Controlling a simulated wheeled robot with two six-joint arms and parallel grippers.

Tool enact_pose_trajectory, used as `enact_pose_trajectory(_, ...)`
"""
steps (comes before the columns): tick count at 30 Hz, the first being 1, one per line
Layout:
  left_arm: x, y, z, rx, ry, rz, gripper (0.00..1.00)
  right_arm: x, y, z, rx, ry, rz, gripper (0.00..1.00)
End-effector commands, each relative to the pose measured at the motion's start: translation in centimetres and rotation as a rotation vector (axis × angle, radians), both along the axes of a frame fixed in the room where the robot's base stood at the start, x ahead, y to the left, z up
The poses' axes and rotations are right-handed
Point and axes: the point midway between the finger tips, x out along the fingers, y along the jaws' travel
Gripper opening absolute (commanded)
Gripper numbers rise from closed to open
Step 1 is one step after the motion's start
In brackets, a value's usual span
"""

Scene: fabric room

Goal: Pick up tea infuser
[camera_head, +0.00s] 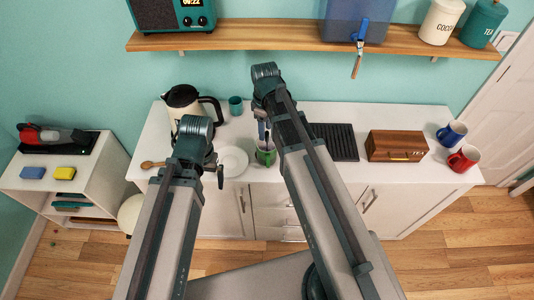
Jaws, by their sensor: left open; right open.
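I cannot clearly make out a tea infuser in the head view. A small green cup or jar (265,158) stands near the front edge of the white counter (385,117); what it holds is hidden. My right gripper (263,135) is open just above and behind it, partly covered by its own arm; I cannot tell if it touches anything. My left gripper (220,177) is open near the counter's front edge, beside a white plate (233,160), and looks empty.
A cream kettle (184,100) and a teal cup (236,105) stand behind my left arm. A wooden spoon (152,164) lies left. To the right are a dark ribbed tray (343,142), wooden tea box (397,146), blue mug (451,133) and red mug (463,158). A shelf (285,41) hangs above.

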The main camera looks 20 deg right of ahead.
Motion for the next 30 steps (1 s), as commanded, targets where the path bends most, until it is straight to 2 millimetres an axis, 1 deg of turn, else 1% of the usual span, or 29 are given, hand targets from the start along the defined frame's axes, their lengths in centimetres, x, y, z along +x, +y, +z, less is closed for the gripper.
enact_pose_trajectory(1, 0.0, 0.0, -0.8, 0.0, 0.0, 0.0, 1.0, -0.1, -0.1, -0.8, 0.0, 0.0, 0.0, 0.54)
enact_pose_trajectory(7, 0.0, 0.0, -3.3, 0.0, 0.0, 0.001, 1.0, -0.6, -0.5, -3.3, 0.0, 0.0, 0.0, 0.54)
enact_pose_trajectory(10, 0.0, 0.0, -4.5, 0.0, 0.0, 0.002, 1.0, -0.5, -0.5, -4.5, 0.0, 0.0, 0.0, 0.54)
enact_pose_trajectory(13, 0.0, 0.0, -4.9, 0.0, 0.0, 0.002, 1.0, -0.5, -0.5, -4.9, 0.0, 0.0, 0.0, 0.54)
enact_pose_trajectory(20, 0.0, 0.0, -4.7, 0.0, 0.0, 0.002, 1.0, -0.5, -0.5, -4.7, 0.0, 0.0, 0.0, 0.54)
enact_pose_trajectory(23, 0.0, 0.0, -4.7, 0.0, 0.0, 0.002, 1.0, -0.5, -0.5, -4.7, 0.0, 0.0, 0.0, 0.37)
enact_pose_trajectory(24, 0.0, 0.0, -4.7, 0.0, 0.0, 0.002, 1.0, -0.5, -0.5, -4.7, 0.0, 0.0, 0.0, 0.3)
enact_pose_trajectory(29, 0.0, 0.0, -4.7, 0.0, 0.0, 0.002, 1.0, -0.5, -0.5, -4.7, 0.0, 0.0, 0.0, 0.01)
enact_pose_trajectory(30, 0.0, 0.0, -4.7, 0.0, 0.0, 0.002, 1.0, -0.5, -0.5, -4.7, 0.0, 0.0, 0.0, 0.0)
